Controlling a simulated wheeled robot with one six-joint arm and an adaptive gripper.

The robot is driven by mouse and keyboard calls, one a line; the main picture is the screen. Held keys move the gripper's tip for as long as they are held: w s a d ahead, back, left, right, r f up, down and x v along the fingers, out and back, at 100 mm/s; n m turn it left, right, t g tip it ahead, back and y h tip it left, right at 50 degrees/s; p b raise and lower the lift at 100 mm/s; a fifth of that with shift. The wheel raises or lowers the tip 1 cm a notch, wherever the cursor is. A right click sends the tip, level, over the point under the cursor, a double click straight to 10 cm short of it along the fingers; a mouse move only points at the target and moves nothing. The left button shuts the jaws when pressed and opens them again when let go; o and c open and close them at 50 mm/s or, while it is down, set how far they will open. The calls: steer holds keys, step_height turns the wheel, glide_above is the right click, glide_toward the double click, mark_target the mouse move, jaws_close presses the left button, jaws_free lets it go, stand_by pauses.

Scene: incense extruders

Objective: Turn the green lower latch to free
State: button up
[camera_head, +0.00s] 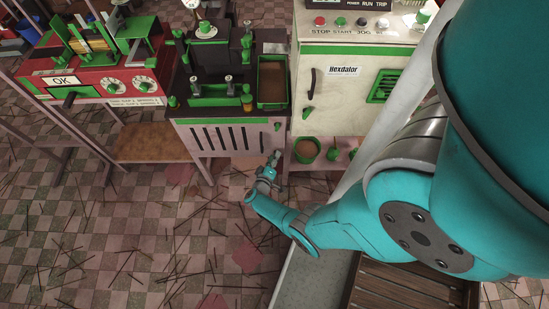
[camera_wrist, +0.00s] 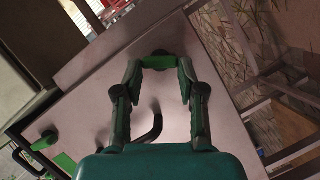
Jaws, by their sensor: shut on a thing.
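The green lower latch (camera_wrist: 159,61) is at the top middle of the wrist view, on a pale panel (camera_wrist: 95,105). My gripper (camera_wrist: 160,67) has one finger on each side of it and is shut on it. In the head view my gripper (camera_head: 271,163) is low in front of the grey machine's right side, and I cannot make out the latch there. A black curved handle (camera_wrist: 151,126) sits on the panel, seen between my fingers. Another green latch (camera_wrist: 45,141) is at the lower left of the wrist view.
The cream cabinet (camera_head: 340,95) stands right of the grey machine (camera_head: 228,138), with a green pot (camera_head: 306,150) below it. A red machine (camera_head: 90,75) is at the left. Thin sticks litter the checked floor (camera_head: 150,235). Metal legs (camera_wrist: 285,95) show right in the wrist view.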

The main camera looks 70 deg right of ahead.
steer(key=shift+w+f+n+h, duration=0.1)
steer(key=shift+n+h, duration=0.3)
steer(key=shift+n, duration=0.4)
steer(key=shift+n+g, duration=0.3)
steer(key=o, duration=1.1)
steer(key=shift+o, duration=0.2)
steer(key=a+r, duration=0.1)
steer(key=a, duration=1.1)
steer(key=shift+r, duration=0.2)
steer(key=shift+s, duration=0.2)
